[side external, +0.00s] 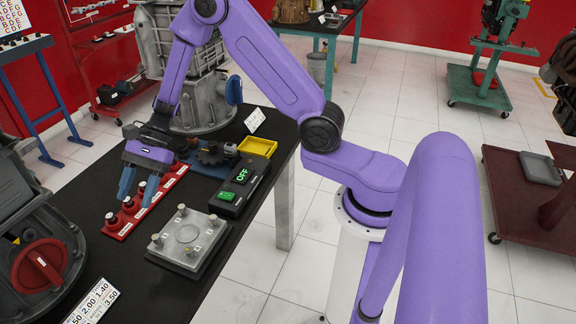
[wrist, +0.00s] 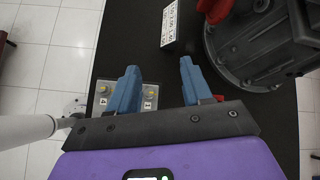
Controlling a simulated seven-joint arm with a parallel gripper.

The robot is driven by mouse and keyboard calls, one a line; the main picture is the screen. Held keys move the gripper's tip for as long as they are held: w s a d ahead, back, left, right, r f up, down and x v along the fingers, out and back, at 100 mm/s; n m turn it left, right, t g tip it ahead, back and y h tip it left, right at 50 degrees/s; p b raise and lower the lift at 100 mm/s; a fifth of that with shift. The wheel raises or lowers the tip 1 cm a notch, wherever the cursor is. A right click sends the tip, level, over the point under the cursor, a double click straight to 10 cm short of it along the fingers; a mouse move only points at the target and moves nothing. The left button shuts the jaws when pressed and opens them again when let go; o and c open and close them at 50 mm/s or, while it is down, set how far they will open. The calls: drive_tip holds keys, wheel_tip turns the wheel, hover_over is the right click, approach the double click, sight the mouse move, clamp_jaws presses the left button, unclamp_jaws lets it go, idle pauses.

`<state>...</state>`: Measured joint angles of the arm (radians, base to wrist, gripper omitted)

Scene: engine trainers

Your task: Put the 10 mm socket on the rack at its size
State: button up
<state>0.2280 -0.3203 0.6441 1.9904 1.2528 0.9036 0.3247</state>
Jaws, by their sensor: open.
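My gripper (side external: 138,190) is open above the red rack (side external: 122,228) in the side view, its two blue fingers apart and pointing down. The rack is a long red strip on the black table, with several small dark, round parts along it and white labels too small to read. I cannot tell which part is the 10 mm socket. In the wrist view my gripper (wrist: 158,68) shows only black table between its fingertips. A small bit of red shows beside the right finger there. My fingers hide part of the rack in the side view.
A grey plate with corner studs (side external: 187,240) lies right of the rack. Behind it are a black switch box (side external: 240,188), a yellow tray (side external: 258,147) and a dark gear (side external: 212,156). A large grey housing with a red knob (side external: 40,266) stands at left.

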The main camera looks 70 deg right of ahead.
drive_tip(key=s+r+n+g+h, duration=0.2)
drive_tip(key=s+r+n+h, duration=0.1)
drive_tip(key=s+n, duration=0.5)
drive_tip(key=s+r+n+g+h, duration=0.25)
drive_tip(key=s+n, duration=0.25)
drive_tip(key=s, duration=0.6)
drive_tip(key=s+d+r+n+t+h, duration=0.3)
drive_tip(key=s+d+n, duration=0.6)
drive_tip(key=s+n, duration=0.3)
drive_tip(key=shift+s+d+r+n+t+h, duration=0.15)
drive_tip(key=shift+s+d+n+t+h, duration=0.3)
drive_tip(key=shift+n+t, duration=0.45)
